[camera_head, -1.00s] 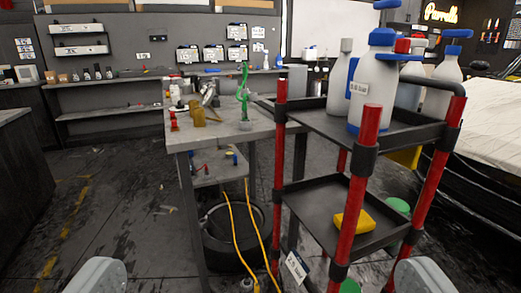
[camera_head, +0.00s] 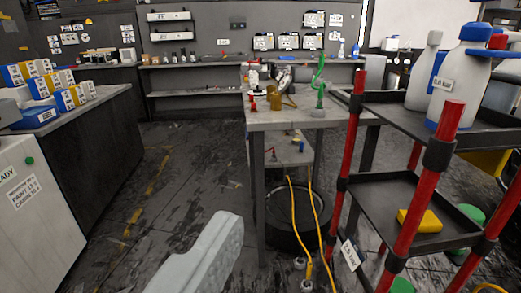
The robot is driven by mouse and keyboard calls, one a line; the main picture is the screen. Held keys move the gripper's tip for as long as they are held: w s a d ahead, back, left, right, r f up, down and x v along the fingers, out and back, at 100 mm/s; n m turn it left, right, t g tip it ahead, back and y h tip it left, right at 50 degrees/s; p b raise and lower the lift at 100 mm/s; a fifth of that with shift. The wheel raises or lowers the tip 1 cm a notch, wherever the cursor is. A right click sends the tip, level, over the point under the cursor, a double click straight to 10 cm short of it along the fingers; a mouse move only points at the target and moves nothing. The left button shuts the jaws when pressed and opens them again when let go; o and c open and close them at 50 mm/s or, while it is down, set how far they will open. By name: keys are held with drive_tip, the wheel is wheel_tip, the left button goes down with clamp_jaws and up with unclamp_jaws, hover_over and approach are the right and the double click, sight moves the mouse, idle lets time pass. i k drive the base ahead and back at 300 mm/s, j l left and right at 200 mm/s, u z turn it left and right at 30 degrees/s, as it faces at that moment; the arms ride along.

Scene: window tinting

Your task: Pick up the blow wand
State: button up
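I cannot make out the blow wand for certain. Several small tools stand on the grey workbench (camera_head: 335,119): a brass-coloured tool (camera_head: 280,97), a small red one (camera_head: 253,103), a silver one (camera_head: 286,76) and a green upright one (camera_head: 319,82). One pale grey finger of my gripper (camera_head: 208,258) shows at the bottom, left of centre and in front of the bench. The other finger is outside the view. Nothing is held against the visible finger, and the two fingers stand wide apart in the earlier frame.
A black cart (camera_head: 380,205) with red posts, carrying white bottles (camera_head: 461,75), stands close on the right. Yellow hoses (camera_head: 294,215) hang from the bench past a dark tire (camera_head: 278,232). A counter with boxes (camera_head: 92,125) stands left. Floor (camera_head: 180,185) between is mostly open.

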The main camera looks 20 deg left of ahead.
sight(308, 274)
drive_tip(key=u, duration=0.55)
drive_tip(key=i+j+z, duration=0.15)
drive_tip(key=j, duration=0.2)
drive_tip(key=i+j+z, duration=0.1)
drive_tip(key=j, duration=0.3)
drive_tip(key=i+j+z, duration=0.15)
drive_tip(key=j, duration=0.25)
drive_tip(key=i+j+z, duration=0.15)
drive_tip(key=j, duration=0.25)
drive_tip(key=i+j+z, duration=0.15)
drive_tip(key=i, duration=0.2)
drive_tip(key=i+z, duration=0.2)
drive_tip(key=i, duration=0.2)
drive_tip(key=i+j+z, duration=0.15)
drive_tip(key=i+j, duration=0.1)
drive_tip(key=i, duration=0.1)
